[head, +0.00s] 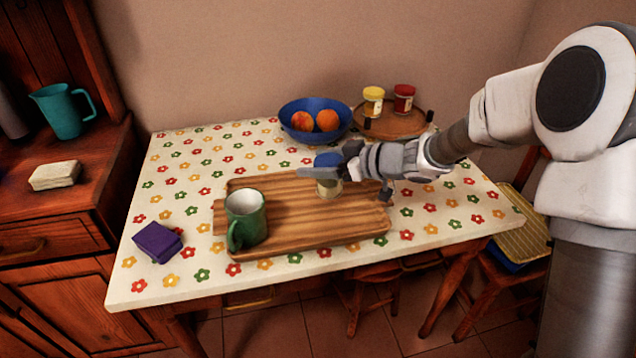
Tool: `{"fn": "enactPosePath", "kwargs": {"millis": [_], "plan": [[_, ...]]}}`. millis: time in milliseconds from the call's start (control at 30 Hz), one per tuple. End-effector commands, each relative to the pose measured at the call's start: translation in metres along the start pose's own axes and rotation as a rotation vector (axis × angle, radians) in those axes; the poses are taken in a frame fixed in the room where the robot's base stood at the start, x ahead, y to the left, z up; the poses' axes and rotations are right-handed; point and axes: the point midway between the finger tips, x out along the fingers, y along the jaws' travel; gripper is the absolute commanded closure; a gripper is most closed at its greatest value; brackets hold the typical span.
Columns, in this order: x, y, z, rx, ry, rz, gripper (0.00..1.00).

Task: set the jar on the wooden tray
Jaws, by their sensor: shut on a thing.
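The wooden tray (308,222) lies on the flowered tablecloth, a flat ribbed board with a handle at each end. A small jar (329,188) with a blue lid and a pale body is at the tray's back right part. My gripper (322,172) reaches in from the right and is shut on the jar, its fingers across the jar's upper part and hiding some of it. The jar looks upright. I cannot tell whether its base touches the tray.
A green mug (246,220) stands on the tray's left part. A blue fruit bowl (316,117) and a round wooden stand (394,124) with yellow-lidded and red-lidded jars are behind. A purple box (157,242) lies at left. The tray's middle is bare.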

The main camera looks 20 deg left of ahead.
Motion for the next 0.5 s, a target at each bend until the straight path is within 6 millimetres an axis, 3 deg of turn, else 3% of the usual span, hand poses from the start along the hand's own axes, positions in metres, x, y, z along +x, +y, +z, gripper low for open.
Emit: {"fn": "enactPosePath", "kwargs": {"millis": [300, 500], "plan": [[0.015, 0.0, 0.035, 0.001, 0.001, -0.001, 0.97], [0.015, 0.0, 0.035, -0.001, 0.002, 0.0, 0.97]]}}
